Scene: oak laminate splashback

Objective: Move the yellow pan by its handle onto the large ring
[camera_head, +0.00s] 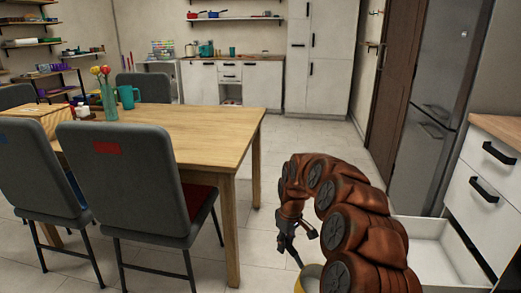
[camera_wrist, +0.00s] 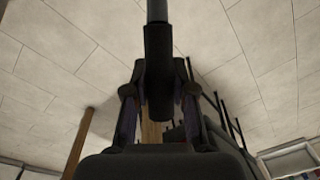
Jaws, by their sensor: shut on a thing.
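My gripper (camera_head: 287,243) hangs above the floor, to the right of the dining table in the head view. In the wrist view my gripper (camera_wrist: 159,95) is shut on a dark handle (camera_wrist: 158,62) with a grey shaft running up out of the picture. The yellow pan (camera_head: 300,284) shows as a small piece of yellow rim at the bottom edge of the head view, just below my gripper. My arm and the picture edge hide most of the pan. The large ring is in neither view.
A wooden table (camera_head: 190,130) with grey chairs (camera_head: 135,185) stands on the left. A white drawer (camera_head: 425,240) stands open at the right, under a wooden counter (camera_head: 503,128), near my arm. A grey fridge (camera_head: 428,110) is behind it. Open floor (camera_head: 290,140) lies between table and fridge.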

